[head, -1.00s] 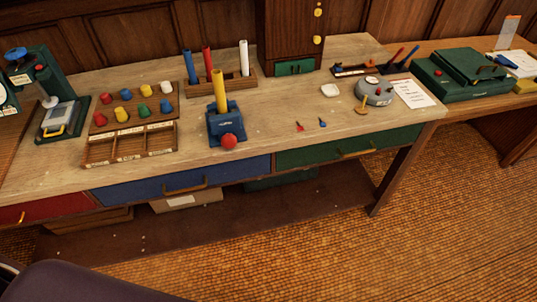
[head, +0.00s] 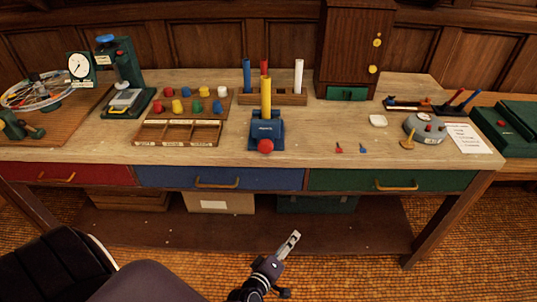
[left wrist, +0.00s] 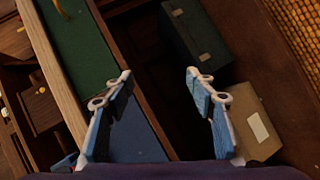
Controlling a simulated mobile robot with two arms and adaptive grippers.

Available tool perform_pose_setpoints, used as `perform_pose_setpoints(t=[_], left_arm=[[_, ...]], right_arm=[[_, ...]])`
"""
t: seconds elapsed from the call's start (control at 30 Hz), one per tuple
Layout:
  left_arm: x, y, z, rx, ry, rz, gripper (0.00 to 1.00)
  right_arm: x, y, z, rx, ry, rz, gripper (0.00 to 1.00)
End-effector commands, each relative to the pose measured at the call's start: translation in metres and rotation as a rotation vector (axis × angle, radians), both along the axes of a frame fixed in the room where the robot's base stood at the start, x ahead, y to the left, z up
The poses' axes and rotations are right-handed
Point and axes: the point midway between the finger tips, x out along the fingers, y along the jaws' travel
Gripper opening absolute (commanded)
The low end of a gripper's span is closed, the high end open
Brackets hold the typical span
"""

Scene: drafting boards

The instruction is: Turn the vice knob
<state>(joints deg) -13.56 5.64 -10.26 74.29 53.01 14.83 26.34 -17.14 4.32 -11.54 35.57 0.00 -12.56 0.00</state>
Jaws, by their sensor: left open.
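The small blue vice (head: 267,131) stands on the bench near its front edge, in the middle of the head view. Its red ball knob (head: 265,146) faces the front. A yellow cylinder (head: 266,97) stands upright in the vice. My left gripper (head: 294,238) is low in front of the bench, below the drawers and well apart from the knob. In the left wrist view my left gripper (left wrist: 159,77) is open with nothing between its fingers. The vice and knob do not show in that view. My right gripper is not in view.
The wooden bench (head: 318,138) has red, blue (head: 270,178) and green (head: 340,181) drawers along its front. A tray of colored pegs (head: 189,104) is left of the vice, a cylinder rack (head: 285,99) behind it. Boxes (head: 219,202) sit on the shelf below.

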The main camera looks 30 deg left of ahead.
Motion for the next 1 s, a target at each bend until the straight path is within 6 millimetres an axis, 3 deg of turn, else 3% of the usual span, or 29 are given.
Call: perform_pose_setpoints(t=[0.03, 0.1, 0.2, 0.3, 0.4, 0.5, 0.63, 0.77, 1.0], left_arm=[[0.023, 0.011, 0.034, -0.127, -0.11, 0.091, 0.51], [0.044, 0.03, 0.085, -0.325, -0.248, 0.213, 0.51], [0.058, 0.057, 0.149, -0.625, -0.427, 0.362, 0.51], [0.059, 0.083, 0.199, -0.931, -0.575, 0.484, 0.51], [0.054, 0.1, 0.233, -1.207, -0.678, 0.569, 0.51], [0.047, 0.11, 0.252, -1.421, -0.734, 0.624, 0.51], [0.043, 0.114, 0.265, -1.577, -0.761, 0.66, 0.51], [0.046, 0.118, 0.268, -1.622, -0.768, 0.67, 0.51], [0.078, 0.137, 0.268, -1.617, -0.767, 0.669, 0.51]], right_arm=[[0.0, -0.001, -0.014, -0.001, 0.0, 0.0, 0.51], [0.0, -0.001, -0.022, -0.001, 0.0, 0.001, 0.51], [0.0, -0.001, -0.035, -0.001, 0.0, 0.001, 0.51], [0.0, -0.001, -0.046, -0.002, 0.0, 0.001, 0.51], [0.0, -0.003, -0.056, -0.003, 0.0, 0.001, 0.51], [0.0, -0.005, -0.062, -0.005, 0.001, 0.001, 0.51], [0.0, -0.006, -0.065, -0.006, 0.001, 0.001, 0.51], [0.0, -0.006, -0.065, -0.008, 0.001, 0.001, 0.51], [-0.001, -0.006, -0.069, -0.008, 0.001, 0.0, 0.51]])
